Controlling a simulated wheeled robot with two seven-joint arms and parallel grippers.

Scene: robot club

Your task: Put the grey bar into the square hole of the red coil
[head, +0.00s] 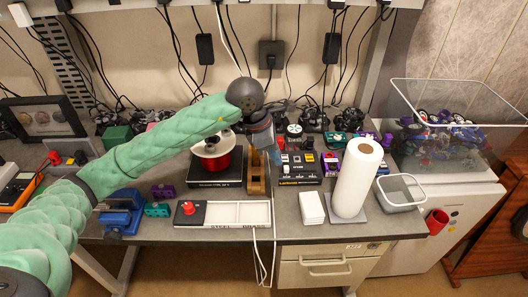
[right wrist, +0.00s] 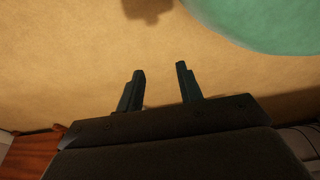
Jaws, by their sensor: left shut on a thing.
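The red coil (head: 218,164) stands on a black base unit (head: 205,184) at the middle of the bench, with a pale flange and dark knobs on top. My left gripper (head: 266,150) points down just right of the coil, above a brown upright piece (head: 257,178). It is shut on the grey bar, which is mostly hidden by the gripper. The coil's square hole cannot be made out. My right gripper (right wrist: 160,78) shows in the right wrist view, its two fingers apart with nothing between them; it is out of the head view.
A white tray (head: 222,221) with a red knob lies at the front edge, its compartments looking empty. A black control panel (head: 300,181), a paper roll (head: 357,178) and a grey bin (head: 400,199) stand to the right.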

